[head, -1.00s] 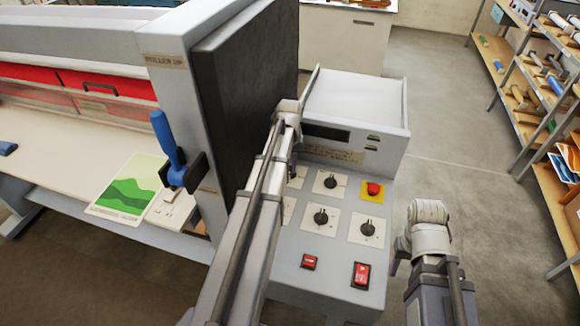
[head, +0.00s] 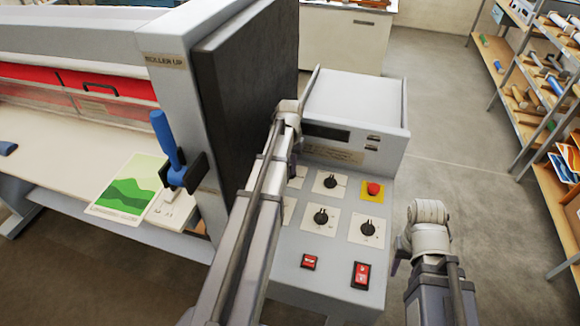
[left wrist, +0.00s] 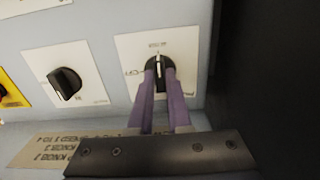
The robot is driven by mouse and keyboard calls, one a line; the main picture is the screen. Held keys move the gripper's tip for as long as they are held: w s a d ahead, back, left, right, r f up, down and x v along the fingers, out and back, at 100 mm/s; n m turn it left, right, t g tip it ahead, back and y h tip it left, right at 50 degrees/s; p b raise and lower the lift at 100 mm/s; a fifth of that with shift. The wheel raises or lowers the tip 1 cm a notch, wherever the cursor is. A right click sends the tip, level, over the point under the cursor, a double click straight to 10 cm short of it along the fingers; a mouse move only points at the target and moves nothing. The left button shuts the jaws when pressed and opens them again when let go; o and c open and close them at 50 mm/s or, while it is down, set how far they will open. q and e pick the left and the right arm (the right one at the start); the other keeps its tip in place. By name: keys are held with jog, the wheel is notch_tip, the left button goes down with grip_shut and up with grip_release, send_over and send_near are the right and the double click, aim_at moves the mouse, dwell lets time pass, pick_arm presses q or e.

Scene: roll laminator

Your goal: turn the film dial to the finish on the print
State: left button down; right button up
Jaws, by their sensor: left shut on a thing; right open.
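The black dial (left wrist: 158,68) sits on a white plate in the left wrist view, its white pointer line up and down. I cannot read its small labels well enough to name them. The purple fingers of my left gripper (left wrist: 160,80) are closed on its two sides. In the head view my left gripper (head: 291,165) is at the panel's upper left, and my arm hides that dial. The print (head: 130,188), with green hills, lies on the laminator table; its lower-edge text is too small to read. My right gripper (head: 394,267) is open and empty, right of the panel.
The control panel (head: 285,262) carries several other dials, a red stop button (head: 374,188) on yellow and two red switches. A blue-handled lever (head: 168,145) stands beside the dark side panel (head: 245,95). Shelves (head: 540,110) stand right, across open floor.

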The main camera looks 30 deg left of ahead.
aim_at(290, 170)
pick_arm(q)
jog(key=c, duration=0.9)
grip_release()
jog(key=shift+o, duration=0.2)
notch_tip(290, 170, up, 8)
jog(key=p, duration=0.8)
jog(key=shift+f, duration=0.1)
jog(key=shift+f, duration=0.1)
